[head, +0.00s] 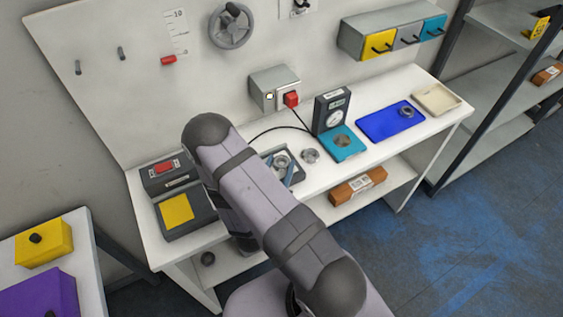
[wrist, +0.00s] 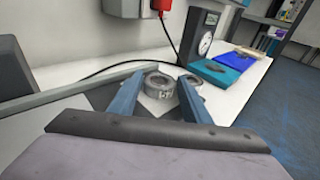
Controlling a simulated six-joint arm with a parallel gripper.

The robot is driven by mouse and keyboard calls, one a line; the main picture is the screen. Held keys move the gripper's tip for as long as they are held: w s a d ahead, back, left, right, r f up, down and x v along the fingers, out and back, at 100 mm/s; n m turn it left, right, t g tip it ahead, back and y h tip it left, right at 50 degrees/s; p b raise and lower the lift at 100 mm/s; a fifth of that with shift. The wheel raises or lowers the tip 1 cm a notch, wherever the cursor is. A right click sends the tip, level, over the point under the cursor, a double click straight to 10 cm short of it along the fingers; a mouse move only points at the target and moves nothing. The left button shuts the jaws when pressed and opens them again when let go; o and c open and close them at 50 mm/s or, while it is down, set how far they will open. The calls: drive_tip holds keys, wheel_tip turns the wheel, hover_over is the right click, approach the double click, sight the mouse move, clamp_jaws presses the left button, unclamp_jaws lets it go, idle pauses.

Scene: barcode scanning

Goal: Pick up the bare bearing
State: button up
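A grey metal ring-shaped bearing (wrist: 158,87) lies in a dark grey tray (head: 297,178) on the white bench. In the head view this bearing (head: 281,161) shows just past my arm. My gripper (wrist: 161,78) is open, with its blue fingers on either side of this bearing; I cannot tell whether they touch it. A second grey ring (head: 310,155) lies on the bench just right of the tray. It shows partly behind the right finger in the wrist view (wrist: 194,81). A third ring (head: 406,112) lies on a blue mat. Which ring is the bare one is unclear.
A dial device with a teal base (head: 344,145) stands right of the tray, its black cable behind. Farther right are the blue mat (head: 378,124) and a cream tray (head: 437,99). A dark device with a yellow pad (head: 177,211) is at the left.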

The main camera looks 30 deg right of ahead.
sight(280, 166)
drive_tip(key=c, duration=0.7)
drive_tip(key=shift+r, duration=0.2)
drive_tip(key=shift+r+b, duration=0.75)
drive_tip(key=shift+r, duration=4.05)
